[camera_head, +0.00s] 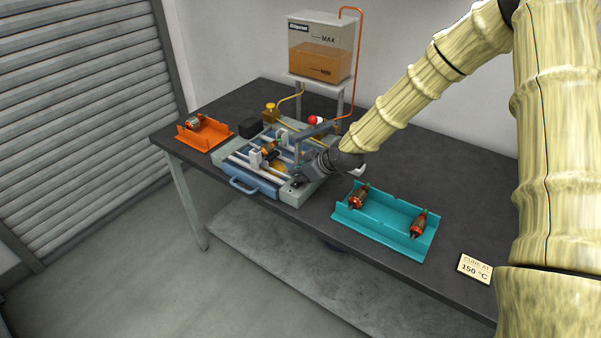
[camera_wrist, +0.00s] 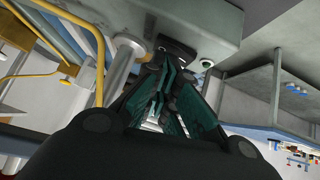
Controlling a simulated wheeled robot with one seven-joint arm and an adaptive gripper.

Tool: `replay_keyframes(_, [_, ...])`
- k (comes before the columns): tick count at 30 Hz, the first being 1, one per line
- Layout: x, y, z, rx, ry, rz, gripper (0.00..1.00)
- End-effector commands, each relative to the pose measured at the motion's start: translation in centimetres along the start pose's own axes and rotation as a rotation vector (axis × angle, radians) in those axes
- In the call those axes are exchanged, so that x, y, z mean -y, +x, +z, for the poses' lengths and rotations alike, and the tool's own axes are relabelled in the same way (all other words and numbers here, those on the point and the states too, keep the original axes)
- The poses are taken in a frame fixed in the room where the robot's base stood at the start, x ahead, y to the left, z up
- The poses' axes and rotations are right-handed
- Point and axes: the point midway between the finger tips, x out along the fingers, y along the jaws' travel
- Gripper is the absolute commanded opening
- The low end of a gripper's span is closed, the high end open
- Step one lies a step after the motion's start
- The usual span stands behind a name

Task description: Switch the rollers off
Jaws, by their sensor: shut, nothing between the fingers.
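The roller machine (camera_head: 243,166) sits on the dark bench, with pale bars across its frame and a copper-coloured armature (camera_head: 268,148) in its middle. A small black switch (camera_head: 297,183) is on the machine's front right corner block. In the wrist view a black switch part (camera_wrist: 178,46) shows on the pale block, just beyond my fingertips. My gripper (camera_head: 304,177) points down at this corner, and its teal-padded fingers also show in the wrist view (camera_wrist: 166,68). They are shut and hold nothing. Whether they touch the switch, and which way it is set, I cannot tell.
A teal tray (camera_head: 385,238) with two armatures lies right of the machine. An orange tray (camera_head: 203,143) with one armature is at the left. A tank (camera_head: 320,50) stands behind on a stand. A cure sign (camera_head: 475,268) is near the front right edge.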

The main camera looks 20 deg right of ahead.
Motion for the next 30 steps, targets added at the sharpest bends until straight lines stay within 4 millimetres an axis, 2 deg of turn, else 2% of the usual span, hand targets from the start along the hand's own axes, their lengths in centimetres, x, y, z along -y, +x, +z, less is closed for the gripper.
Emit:
replay_keyframes(6, [0.8,-0.1,-0.1,0.002,0.0,-0.002,0.0])
replay_keyframes(17, [0.8,-0.2,-0.2,0.001,0.0,-0.001,0.0])
replay_keyframes(22, [0.8,-1.1,-1.2,0.0,-0.002,-0.001,0.0])
replay_keyframes(28, [0.9,-3.0,-3.7,-0.001,-0.005,-0.005,0.0])
replay_keyframes(30, [1.0,-3.2,-3.1,0.0,-0.003,-0.006,0.0])
